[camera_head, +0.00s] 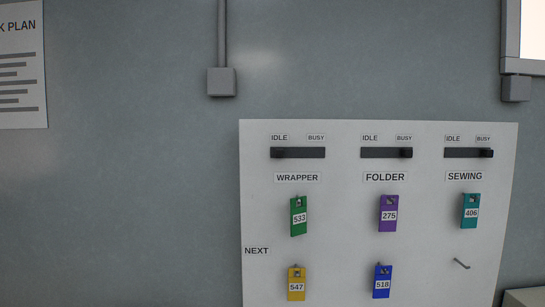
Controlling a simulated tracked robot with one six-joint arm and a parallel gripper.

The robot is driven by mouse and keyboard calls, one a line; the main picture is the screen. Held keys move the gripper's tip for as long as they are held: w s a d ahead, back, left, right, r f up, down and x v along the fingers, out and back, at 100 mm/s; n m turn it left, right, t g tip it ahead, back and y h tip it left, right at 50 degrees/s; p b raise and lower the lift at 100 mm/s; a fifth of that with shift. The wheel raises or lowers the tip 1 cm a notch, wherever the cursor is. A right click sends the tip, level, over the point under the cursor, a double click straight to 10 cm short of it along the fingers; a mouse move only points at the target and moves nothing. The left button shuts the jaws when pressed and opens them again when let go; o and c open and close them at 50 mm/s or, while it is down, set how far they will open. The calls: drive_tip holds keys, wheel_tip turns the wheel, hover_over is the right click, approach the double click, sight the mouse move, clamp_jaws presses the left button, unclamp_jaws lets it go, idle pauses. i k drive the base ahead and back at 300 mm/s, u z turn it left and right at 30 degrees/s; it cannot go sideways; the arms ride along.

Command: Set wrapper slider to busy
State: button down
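The wrapper slider (298,153) is a dark horizontal slot at the upper left of a white wall board (340,230). IDLE is printed above its left end and BUSY above its right end. Its dark knob (280,153) is hard to make out against the slot but seems to be at the left, IDLE end. The WRAPPER label (297,177) is just below. My gripper is not in view.
The folder slider (386,153) and sewing slider (468,153) have their knobs at the BUSY end. Several numbered tags hang below, including green 533 (299,217) and purple 275 (388,214). A bare hook (462,264) sticks out at right.

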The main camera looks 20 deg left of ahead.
sight(279, 152)
drive_tip(key=z, duration=0.05)
drive_tip(key=i, duration=1)
drive_tip(key=u, duration=3.9)
